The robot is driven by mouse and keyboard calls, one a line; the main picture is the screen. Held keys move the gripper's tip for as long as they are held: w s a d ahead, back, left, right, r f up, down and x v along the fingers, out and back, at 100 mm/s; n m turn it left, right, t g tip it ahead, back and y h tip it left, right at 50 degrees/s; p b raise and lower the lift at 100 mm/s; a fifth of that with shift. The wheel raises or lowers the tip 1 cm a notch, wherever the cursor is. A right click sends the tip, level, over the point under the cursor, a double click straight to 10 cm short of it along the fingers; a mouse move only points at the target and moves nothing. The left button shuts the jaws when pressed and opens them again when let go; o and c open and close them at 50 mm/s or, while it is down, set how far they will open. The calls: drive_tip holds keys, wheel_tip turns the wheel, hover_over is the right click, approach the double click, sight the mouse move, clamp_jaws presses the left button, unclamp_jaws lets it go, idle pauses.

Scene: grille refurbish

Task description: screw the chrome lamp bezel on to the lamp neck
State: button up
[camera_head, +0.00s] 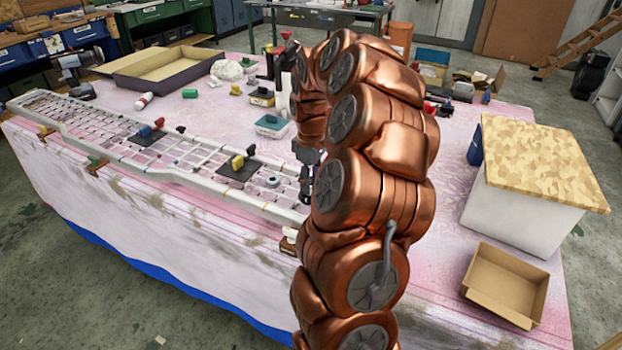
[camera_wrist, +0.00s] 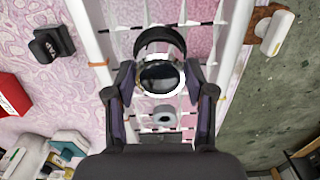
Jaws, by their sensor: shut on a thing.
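In the wrist view, the chrome lamp bezel (camera_wrist: 160,88), a bright ring around a dark round middle, sits between the two fingers of my gripper (camera_wrist: 159,74), which is shut on it. A dark curved rim (camera_wrist: 159,36) shows directly beyond the bezel; it may be the lamp neck, but I cannot tell whether the two touch. In the head view, my gripper (camera_head: 307,165) is over the right end of the long pale grille (camera_head: 205,172), largely hidden by my copper arm. The bezel cannot be made out there.
A small grey ring (camera_wrist: 165,117) lies on the grille close to my gripper. A white bin with a patterned lid (camera_head: 540,165) and an open cardboard box (camera_head: 505,285) stand at right. The table's middle has free room.

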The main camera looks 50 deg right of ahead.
sight(311, 180)
drive_tip(key=shift+f+b, duration=0.3)
drive_tip(key=shift+f, duration=0.3)
drive_tip(key=o, duration=1.4)
drive_tip(key=shift+c, duration=0.2)
drive_tip(key=shift+r, duration=0.15)
wheel_tip(311, 180, up, 12)
